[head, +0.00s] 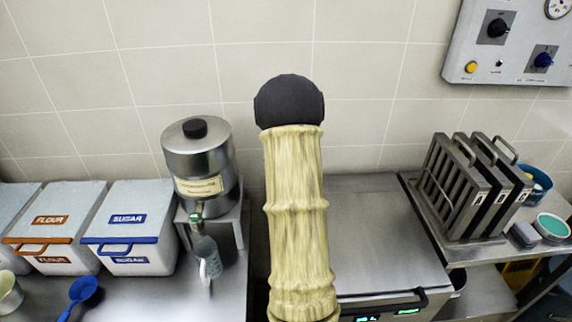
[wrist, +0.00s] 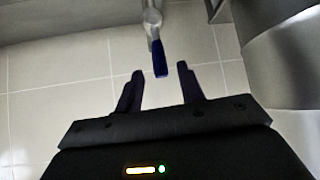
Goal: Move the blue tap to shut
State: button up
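The blue tap's lever (wrist: 159,60) shows in the wrist view, hanging from a grey metal tap body (wrist: 152,17) at the top middle. My gripper (wrist: 158,70) is open, with its two dark fingers apart. The lever's lower end appears in the gap between the fingertips, with clear space on both sides. I cannot tell how far the lever is from the fingers in depth. In the head view neither the blue tap nor my gripper shows; my own arm fills the middle.
In the wrist view, curved metal surfaces (wrist: 282,50) stand close on the right. In the head view, a steel dispenser (head: 200,160) and sugar bin (head: 130,225) stand left. A rack of upright panels (head: 470,190) stands right, below a wall panel (head: 510,40).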

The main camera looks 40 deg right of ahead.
jog(key=v, duration=1.1)
jog(key=shift+s+a+r+p, duration=0.15)
jog(key=shift+s+p, duration=0.1)
jog(key=shift+p, duration=0.1)
jog(key=s+a+f+n+g+y, duration=0.1)
jog(key=a+n+g+y, duration=0.1)
jog(key=a, duration=1.4)
jog(key=s+a+f+n+g+y, duration=0.1)
jog(key=s+a, duration=0.4)
jog(key=a, duration=0.3)
jog(key=s+a+f+n+g+y, duration=0.1)
jog(key=s+a+n+g, duration=0.1)
jog(key=s+a, duration=0.3)
jog(key=a, duration=0.3)
jog(key=shift+s+a+f+g, duration=0.25)
jog(key=shift+s+f+g, duration=0.05)
jog(key=shift+w+d, duration=0.1)
jog(key=shift+d, duration=0.1)
